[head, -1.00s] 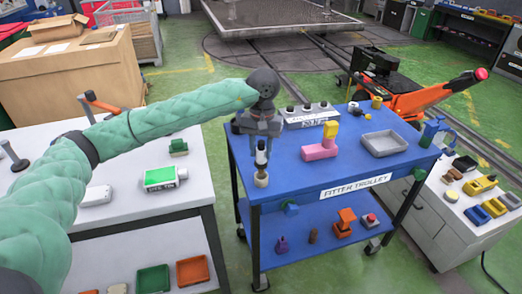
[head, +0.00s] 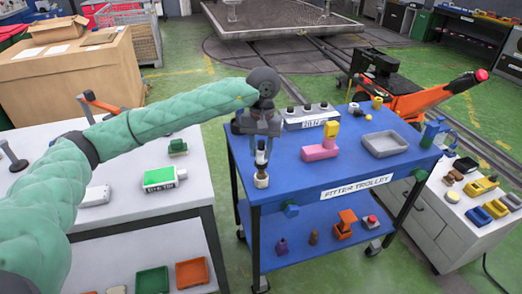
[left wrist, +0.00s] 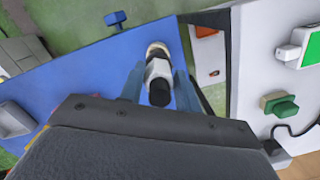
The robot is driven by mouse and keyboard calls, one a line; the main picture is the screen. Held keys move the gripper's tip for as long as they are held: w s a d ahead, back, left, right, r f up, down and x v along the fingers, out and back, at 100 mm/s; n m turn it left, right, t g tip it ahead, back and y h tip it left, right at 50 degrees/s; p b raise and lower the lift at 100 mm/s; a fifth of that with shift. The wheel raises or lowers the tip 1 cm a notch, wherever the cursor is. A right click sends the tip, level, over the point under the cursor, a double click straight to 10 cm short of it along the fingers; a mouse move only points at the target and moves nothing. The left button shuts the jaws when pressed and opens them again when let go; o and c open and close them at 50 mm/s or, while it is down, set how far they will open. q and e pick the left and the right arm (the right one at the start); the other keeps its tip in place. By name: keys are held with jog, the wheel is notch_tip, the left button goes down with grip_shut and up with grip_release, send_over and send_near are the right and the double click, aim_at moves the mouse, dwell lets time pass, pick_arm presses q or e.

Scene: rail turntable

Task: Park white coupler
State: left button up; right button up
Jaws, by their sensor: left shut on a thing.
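A white coupler with a black end (head: 261,157) is held upright between the fingers of my left gripper (head: 261,143), over the front left corner of the blue trolley top (head: 290,180). The left wrist view shows the coupler (left wrist: 158,72) between both fingers, its black end toward the camera. A small cream round piece (head: 261,181) is directly below the coupler near the trolley's edge. I cannot tell whether the two touch. My right gripper is not in view.
A pink block (head: 319,152) with a yellow block (head: 331,130), a grey tray (head: 384,144) and a labelled box with round tops (head: 310,117) stand on the trolley. A white table (head: 130,190) with a green and white box (head: 163,177) is at left. The trolley's front middle is clear.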

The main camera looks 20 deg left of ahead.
aim_at(261, 159)
pick_arm(q)
jog(key=shift+b, duration=0.7)
dwell(0.8)
jog(key=shift+f+b, duration=2.15)
jog(key=shift+b, duration=0.15)
jog(key=o, duration=1.1)
jog(key=shift+o, duration=0.2)
jog(key=shift+r, duration=0.1)
jog(key=shift+w+r+b, duration=0.15)
jog(key=shift+r+b, duration=0.05)
jog(key=shift+r, duration=1.05)
jog(key=shift+w+r+b, duration=0.2)
jog(key=shift+r+b, duration=0.05)
jog(key=shift+r, duration=1.05)
jog(key=shift+w+r+b, duration=0.15)
jog(key=shift+r+b, duration=0.05)
jog(key=shift+r, duration=1.05)
